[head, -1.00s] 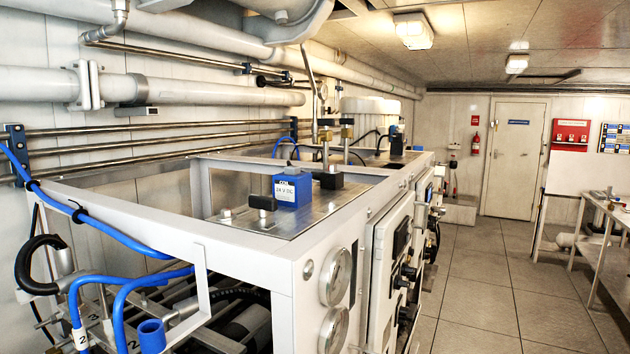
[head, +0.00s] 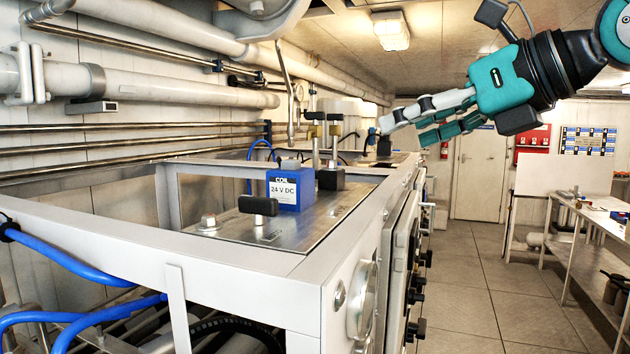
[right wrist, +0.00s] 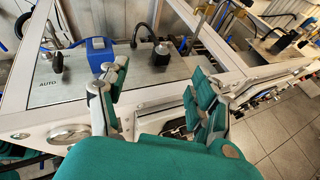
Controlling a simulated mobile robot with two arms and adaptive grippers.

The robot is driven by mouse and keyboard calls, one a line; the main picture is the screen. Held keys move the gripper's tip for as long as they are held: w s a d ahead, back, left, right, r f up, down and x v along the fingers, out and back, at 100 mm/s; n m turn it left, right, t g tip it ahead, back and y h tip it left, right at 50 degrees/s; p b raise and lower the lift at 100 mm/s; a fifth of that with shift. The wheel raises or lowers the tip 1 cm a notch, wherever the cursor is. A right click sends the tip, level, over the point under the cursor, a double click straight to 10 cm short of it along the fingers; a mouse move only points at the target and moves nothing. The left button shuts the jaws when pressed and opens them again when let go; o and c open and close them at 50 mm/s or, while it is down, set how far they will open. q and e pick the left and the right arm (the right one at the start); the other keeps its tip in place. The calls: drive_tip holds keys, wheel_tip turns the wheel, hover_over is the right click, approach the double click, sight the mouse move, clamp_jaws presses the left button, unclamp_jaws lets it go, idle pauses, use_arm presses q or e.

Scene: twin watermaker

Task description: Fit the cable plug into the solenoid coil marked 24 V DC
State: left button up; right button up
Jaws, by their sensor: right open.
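The blue solenoid coil (head: 283,190), labelled 24 V DC, stands upright on the metal plate of the white frame. It also shows in the right wrist view (right wrist: 98,48). A black block (head: 258,205) on a post stands in front of it, and another black block (head: 330,179) is at its right. I cannot tell whether either is the cable plug. My right gripper (head: 405,126) comes in from the upper right, fingers pointing left, open and empty. It is apart from the coil; in the right wrist view its fingers (right wrist: 155,88) are spread. My left gripper is not in view.
The white frame's front rail (head: 240,262) and gauges (head: 362,300) edge the work plate. Blue hoses (head: 75,262) hang at the left. Brass fittings (head: 335,130) rise behind the coil. A floor aisle (head: 480,270) is free at right, beside a table (head: 590,215).

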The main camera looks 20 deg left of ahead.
drive_tip(key=p, duration=0.5)
approach(335, 163)
drive_tip(key=shift+t+h, duration=0.4)
drive_tip(key=a, duration=0.1)
drive_tip(key=w+a, duration=0.1)
drive_tip(key=a, duration=0.1)
drive_tip(key=w+a+f, duration=0.1)
drive_tip(key=a, duration=0.1)
drive_tip(key=shift+a, duration=0.15)
drive_tip(key=shift+w+a+f, duration=0.25)
drive_tip(key=p+x, duration=0.1)
drive_tip(key=x, duration=0.1)
drive_tip(key=p+x, duration=0.2)
drive_tip(key=shift+w+f, duration=0.15)
drive_tip(key=shift+f, duration=0.25)
drive_tip(key=shift+a+f, duration=0.15)
drive_tip(key=shift+a, duration=0.05)
drive_tip(key=shift+d, duration=0.15)
drive_tip(key=c, duration=0.4)
clamp_jaws()
